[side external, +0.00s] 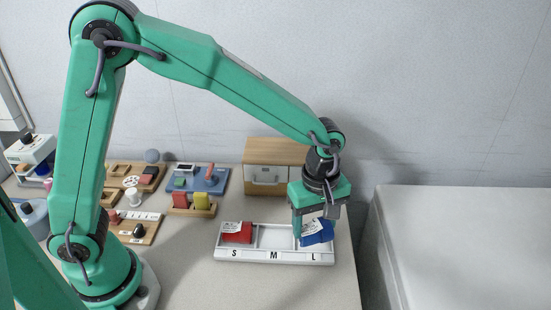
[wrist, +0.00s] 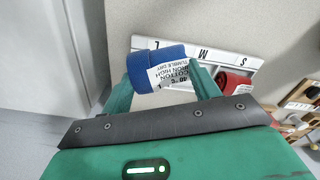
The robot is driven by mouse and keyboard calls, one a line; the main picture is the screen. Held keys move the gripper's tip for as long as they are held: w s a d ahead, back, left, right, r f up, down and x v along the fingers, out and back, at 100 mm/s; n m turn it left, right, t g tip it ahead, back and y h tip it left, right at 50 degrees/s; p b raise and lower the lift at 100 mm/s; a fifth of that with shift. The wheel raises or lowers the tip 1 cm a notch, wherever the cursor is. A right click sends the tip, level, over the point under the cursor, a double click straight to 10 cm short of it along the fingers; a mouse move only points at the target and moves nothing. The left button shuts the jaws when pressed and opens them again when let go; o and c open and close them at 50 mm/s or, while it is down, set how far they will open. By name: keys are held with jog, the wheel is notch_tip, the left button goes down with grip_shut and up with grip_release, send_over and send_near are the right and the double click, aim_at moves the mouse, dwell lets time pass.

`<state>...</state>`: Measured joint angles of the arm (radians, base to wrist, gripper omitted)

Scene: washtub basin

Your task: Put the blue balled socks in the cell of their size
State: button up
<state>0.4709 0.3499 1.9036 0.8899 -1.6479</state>
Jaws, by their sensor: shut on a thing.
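The blue balled socks (side external: 320,236) are held between the fingers of my gripper (side external: 313,226), at the right-hand cell marked L of the white sorting tray (side external: 274,257). I cannot tell whether they touch the cell floor. In the wrist view the blue roll (wrist: 150,66) sits between the green fingertips (wrist: 162,82), with a white care tag printed with washing text and a mark like an L. A red balled pair (side external: 237,232) with a white tag lies in the S cell. The middle M cell looks empty.
A wooden box (side external: 272,168) with a pale drawer front stands behind the tray. Several small boards and blocks, including a blue tray (side external: 208,179), lie to the left. A large white block-like surface (side external: 465,240) stands at the right, beyond the table edge.

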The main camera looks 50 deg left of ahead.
jog(key=w+a+f, duration=0.1)
jog(key=w, duration=0.1)
jog(key=w+a+f, duration=0.2)
jog(key=shift+w+a+f, duration=0.1)
jog(key=shift+w+a, duration=0.05)
jog(key=shift+f, duration=2)
jog(key=shift+f, duration=0.1)
jog(key=o, duration=1)
jog(key=shift+c, duration=0.2)
notch_tip(320, 180, up, 12)
